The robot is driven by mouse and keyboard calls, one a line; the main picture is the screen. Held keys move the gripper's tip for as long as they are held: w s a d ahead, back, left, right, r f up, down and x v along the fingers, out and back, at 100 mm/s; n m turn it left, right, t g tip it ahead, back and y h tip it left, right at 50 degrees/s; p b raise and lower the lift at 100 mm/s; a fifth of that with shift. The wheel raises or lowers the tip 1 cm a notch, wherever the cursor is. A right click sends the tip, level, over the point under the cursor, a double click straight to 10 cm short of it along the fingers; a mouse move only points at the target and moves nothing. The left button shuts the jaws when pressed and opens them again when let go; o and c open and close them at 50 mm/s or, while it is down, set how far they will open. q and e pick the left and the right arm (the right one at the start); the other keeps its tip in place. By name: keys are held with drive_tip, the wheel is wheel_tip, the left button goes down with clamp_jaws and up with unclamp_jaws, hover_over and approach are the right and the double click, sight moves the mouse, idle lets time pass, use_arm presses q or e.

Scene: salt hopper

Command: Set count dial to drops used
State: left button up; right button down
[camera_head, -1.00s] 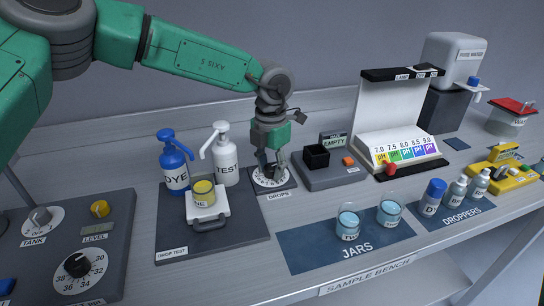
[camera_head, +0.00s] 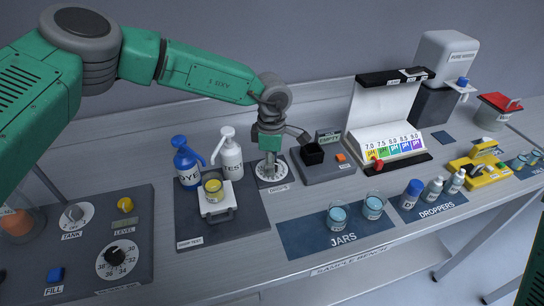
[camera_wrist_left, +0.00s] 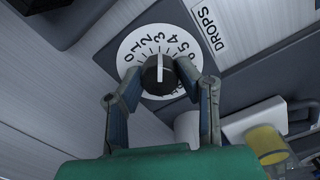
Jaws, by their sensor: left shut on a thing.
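The DROPS count dial (camera_head: 281,173) is a white numbered disc at the back right of the drop test mat (camera_head: 240,222). A jar of yellow liquid (camera_head: 213,188) stands on a white stand beside the DYE bottle (camera_head: 187,168) and TEST bottle (camera_head: 229,160). My right gripper is out of view.
The tank panel (camera_head: 75,245) with knobs is at left. The tray with a black box (camera_head: 312,154) and EMPTY display is right of the dial. Two jars (camera_head: 337,216) stand on the JARS mat (camera_head: 305,243). Droppers (camera_head: 433,190) and the pH chart (camera_head: 395,146) lie farther right.

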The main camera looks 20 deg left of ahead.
use_arm(q)
drive_tip(key=shift+w+m+p, duration=0.1)
drive_tip(key=shift+m+p, duration=0.55)
drive_tip(key=shift+m, duration=1.55)
drive_tip(key=o, duration=1.1)
drive_tip(key=shift+a, duration=0.1)
wheel_tip(320, 180, up, 12)
drive_tip(key=shift+w+f, duration=0.1)
drive_tip(key=shift+w, duration=0.05)
drive_tip(key=shift+f, duration=0.1)
